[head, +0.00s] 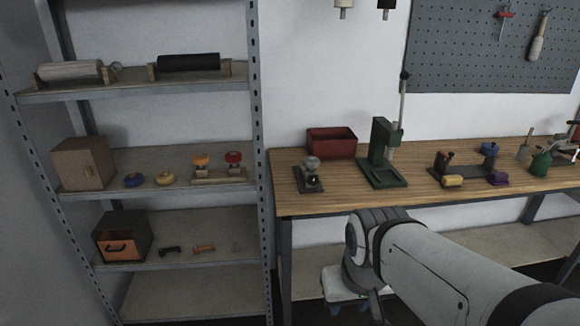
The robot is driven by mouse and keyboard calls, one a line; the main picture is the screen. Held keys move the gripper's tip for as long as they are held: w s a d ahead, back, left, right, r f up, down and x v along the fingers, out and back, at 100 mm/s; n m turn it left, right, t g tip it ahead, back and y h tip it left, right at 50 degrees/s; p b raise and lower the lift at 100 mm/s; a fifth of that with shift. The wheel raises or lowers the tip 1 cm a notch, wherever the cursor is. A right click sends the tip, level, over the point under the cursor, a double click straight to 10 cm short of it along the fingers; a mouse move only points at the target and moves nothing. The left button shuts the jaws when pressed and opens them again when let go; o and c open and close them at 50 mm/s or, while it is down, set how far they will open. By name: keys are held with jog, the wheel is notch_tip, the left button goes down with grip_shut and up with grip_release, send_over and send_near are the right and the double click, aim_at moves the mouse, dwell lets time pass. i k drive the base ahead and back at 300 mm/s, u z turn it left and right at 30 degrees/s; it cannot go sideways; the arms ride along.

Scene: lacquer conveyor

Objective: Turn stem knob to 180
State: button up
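A grey round knob (312,163) stands upright on a small dark base plate (309,187) at the left end of the wooden workbench. It looks like the stem knob, but no label shows, and its angle is too small to read. My pale arm reaches in from the lower right, in front of the bench and apart from the knob. I cannot make out my gripper's fingertips.
On the workbench (400,203) are a red bin (332,142), a green press (380,150), a yellow cylinder (453,181) and a green can (541,163). A metal shelf (160,272) at left holds rollers, a wooden box (82,164) and coloured knobs. The bench's front edge is clear.

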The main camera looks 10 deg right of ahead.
aim_at(313, 180)
jog(key=z, duration=2.55)
jog(key=k, duration=0.95)
jog(key=u, duration=1.85)
jog(key=i, duration=1)
jog(key=u, duration=0.1)
